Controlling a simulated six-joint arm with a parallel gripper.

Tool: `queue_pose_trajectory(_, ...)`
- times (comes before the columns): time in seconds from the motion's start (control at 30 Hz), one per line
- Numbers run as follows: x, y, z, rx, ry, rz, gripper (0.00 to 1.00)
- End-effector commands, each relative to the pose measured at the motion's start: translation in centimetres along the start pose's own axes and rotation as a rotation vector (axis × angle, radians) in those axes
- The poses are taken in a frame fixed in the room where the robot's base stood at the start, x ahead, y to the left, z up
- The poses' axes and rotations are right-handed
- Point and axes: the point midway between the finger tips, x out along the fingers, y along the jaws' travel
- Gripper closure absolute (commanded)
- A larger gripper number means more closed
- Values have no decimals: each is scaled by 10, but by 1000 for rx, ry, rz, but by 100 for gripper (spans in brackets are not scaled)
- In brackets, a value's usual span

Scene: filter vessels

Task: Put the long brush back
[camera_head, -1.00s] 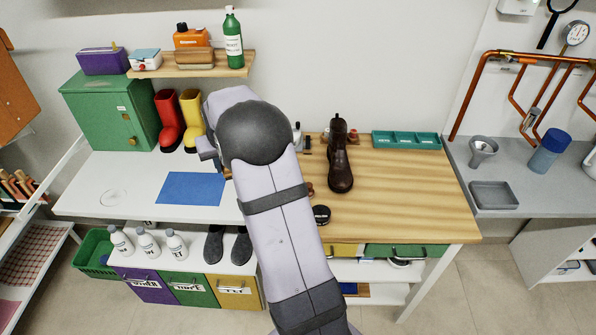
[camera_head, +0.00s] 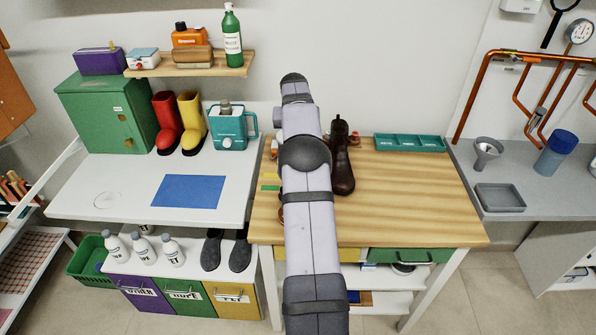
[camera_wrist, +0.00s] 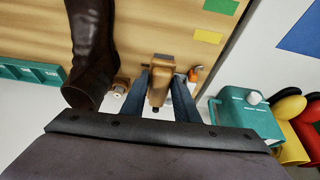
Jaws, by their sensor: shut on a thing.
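A light-brown wooden piece, apparently the long brush (camera_wrist: 160,75), sits between the fingers of my gripper (camera_wrist: 157,96) in the wrist view. The gripper is shut on it. Its bristles and full length are not clear. In the head view my arm covers both the gripper and the brush. Behind them in the wrist view is the wooden tabletop (camera_wrist: 150,30), which also shows in the head view (camera_head: 410,205). I cannot tell whether the brush touches anything there.
A dark brown boot (camera_head: 341,165) stands close beside my arm and also shows in the wrist view (camera_wrist: 92,50). A teal sectioned tray (camera_head: 410,143) lies behind. A teal jug (camera_head: 231,130) stands left, near red and yellow boots. Yellow (camera_wrist: 208,36) and green (camera_wrist: 220,5) patches mark the tabletop.

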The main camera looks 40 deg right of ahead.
Motion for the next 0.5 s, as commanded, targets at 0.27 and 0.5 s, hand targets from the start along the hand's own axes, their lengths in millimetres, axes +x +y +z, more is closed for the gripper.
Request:
queue_pose_trajectory(0.27, 20, 0, 10, 0, -4, 0, 93)
queue_pose_trajectory(0.5, 51, -1, 22, -1, -2, 0, 93)
